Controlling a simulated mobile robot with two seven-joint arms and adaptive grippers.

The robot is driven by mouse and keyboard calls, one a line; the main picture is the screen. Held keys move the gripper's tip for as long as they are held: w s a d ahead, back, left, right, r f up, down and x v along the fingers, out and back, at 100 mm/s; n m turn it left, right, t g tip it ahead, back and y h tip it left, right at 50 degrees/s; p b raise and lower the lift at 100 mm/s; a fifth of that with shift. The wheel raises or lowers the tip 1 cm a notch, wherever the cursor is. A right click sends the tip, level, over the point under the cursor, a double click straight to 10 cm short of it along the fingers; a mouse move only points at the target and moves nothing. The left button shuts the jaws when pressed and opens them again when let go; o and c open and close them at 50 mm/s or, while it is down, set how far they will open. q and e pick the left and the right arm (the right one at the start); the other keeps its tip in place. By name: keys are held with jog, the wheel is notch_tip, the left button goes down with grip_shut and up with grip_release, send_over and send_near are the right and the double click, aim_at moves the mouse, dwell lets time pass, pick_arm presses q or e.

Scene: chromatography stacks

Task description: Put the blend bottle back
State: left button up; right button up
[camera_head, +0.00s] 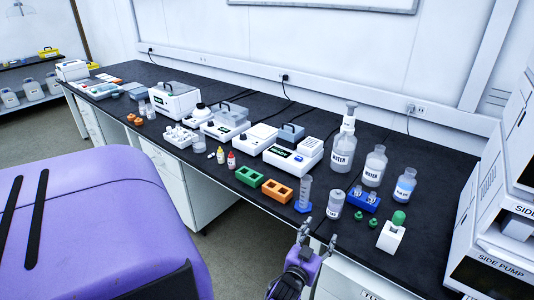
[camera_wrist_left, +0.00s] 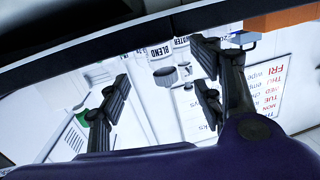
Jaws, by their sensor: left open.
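A bottle labelled BLEND (camera_wrist_left: 158,52) shows in the left wrist view, beyond the space between my open fingers and touching neither. In the head view a small clear bottle (camera_head: 335,204) stands upright near the bench's front edge. It seems to be the same bottle, but its label is too small to read for certain. My left gripper (camera_head: 318,239) is open and empty at the front edge of the bench, just short of that bottle. Its spread fingers also show in the left wrist view (camera_wrist_left: 158,90). My right gripper is out of view.
A blue-based cylinder (camera_head: 304,196), an orange rack (camera_head: 277,191) and a blue vial rack (camera_head: 363,200) stand close to the bottle. Taller bottles (camera_head: 343,150) stand behind. A white holder with a green top (camera_head: 391,237) is at right. Dark bench (camera_head: 422,255) is bare there.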

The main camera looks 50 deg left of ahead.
pick_arm(q)
jog(key=s+d+f+m+g+h, duration=0.1)
jog(key=s+d+f, duration=0.3)
jog(key=s, duration=0.8)
jog(key=s+d+f+m+g+h, duration=0.1)
jog(key=s+d+f+g+h, duration=0.2)
jog(key=s, duration=0.9)
jog(key=s+d+f+m+g+h, duration=0.2)
jog(key=s+d+f+g, duration=0.2)
jog(key=s+d, duration=0.5)
jog(key=s+f, duration=0.1)
jog(key=s, duration=0.3)
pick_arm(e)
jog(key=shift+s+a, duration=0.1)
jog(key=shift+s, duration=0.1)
pick_arm(q)
jog(key=shift+f, duration=0.1)
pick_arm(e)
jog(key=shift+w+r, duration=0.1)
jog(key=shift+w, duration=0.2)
